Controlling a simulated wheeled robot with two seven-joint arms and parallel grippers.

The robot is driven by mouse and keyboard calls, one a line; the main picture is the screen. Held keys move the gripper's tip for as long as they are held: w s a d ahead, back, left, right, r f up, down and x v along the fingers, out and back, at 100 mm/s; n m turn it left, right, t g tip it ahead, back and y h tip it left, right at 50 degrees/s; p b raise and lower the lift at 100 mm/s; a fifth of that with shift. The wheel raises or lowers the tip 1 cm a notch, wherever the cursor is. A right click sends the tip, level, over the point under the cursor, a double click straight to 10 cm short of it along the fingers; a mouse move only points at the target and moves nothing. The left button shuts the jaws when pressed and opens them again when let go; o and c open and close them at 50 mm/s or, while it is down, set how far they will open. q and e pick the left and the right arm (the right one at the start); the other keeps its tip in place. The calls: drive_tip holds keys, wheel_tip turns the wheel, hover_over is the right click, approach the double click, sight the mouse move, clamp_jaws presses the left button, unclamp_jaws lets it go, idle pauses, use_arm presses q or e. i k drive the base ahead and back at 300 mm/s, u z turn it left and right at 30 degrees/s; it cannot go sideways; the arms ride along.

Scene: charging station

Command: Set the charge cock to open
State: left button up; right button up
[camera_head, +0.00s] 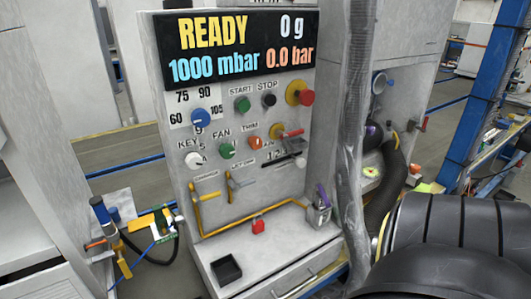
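The charging station panel (180,110) faces me in the middle of the head view. The handles are small, so I cannot tell the cock's setting for certain. Neither of my grippers is in view, and nothing touches the cock.
The display (240,48) reads READY, 0 g, 1000 mbar, 0.0 bar. Knobs and buttons, including a red emergency button (306,97), sit above the valves. A grey column (352,130) stands right.

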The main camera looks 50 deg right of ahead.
sight(197, 200)
drive_tip(key=z, duration=1.55)
drive_tip(key=i, duration=0.2)
drive_tip(key=u, duration=0.3)
